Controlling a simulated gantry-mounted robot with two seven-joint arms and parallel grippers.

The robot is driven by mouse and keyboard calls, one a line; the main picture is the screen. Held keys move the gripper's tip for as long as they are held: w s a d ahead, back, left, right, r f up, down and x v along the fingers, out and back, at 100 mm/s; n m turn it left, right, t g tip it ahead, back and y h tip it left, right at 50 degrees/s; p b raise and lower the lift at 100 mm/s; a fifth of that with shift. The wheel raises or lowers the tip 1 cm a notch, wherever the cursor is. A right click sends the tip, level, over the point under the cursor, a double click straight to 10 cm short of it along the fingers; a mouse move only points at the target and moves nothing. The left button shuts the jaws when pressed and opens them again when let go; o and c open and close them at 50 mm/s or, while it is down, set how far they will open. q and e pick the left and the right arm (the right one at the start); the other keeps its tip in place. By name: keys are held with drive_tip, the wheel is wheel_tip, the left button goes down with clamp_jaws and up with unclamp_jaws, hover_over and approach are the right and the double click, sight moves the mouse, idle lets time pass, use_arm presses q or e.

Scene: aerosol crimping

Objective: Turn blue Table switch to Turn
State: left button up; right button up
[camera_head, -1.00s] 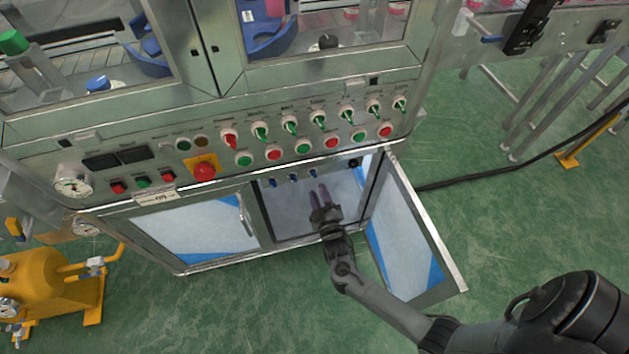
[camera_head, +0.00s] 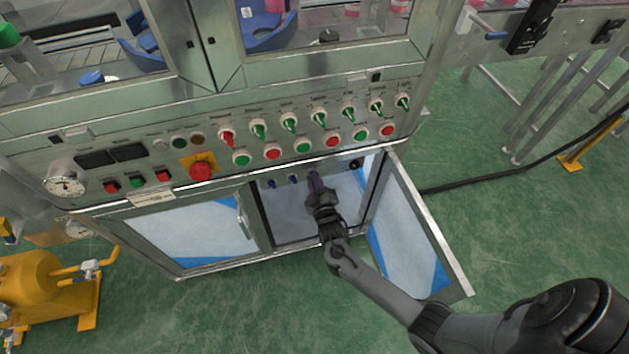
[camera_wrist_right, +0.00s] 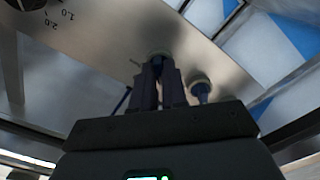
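Under the button panel, inside the open cabinet, a row of small blue switches hangs on a metal strip. The left blue switch (camera_head: 272,184) and the middle blue switch (camera_head: 293,180) show in the head view. My right gripper (camera_head: 314,178) is at the rightmost one and mostly covers it. In the wrist view its fingers (camera_wrist_right: 160,78) point at a round switch base (camera_wrist_right: 159,53), one on each side of the knob. Whether they press on it I cannot tell. A neighbouring blue switch (camera_wrist_right: 202,89) stands beside them. Switch labels are not readable. My left gripper is not in view.
The open cabinet door (camera_head: 410,235) stands right of my right forearm. A black knob (camera_head: 354,164) sits right of the switches. Green and red selector switches and buttons line the panel (camera_head: 215,140) above. The closed door (camera_head: 190,235) is at left.

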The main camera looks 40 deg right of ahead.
clamp_jaws()
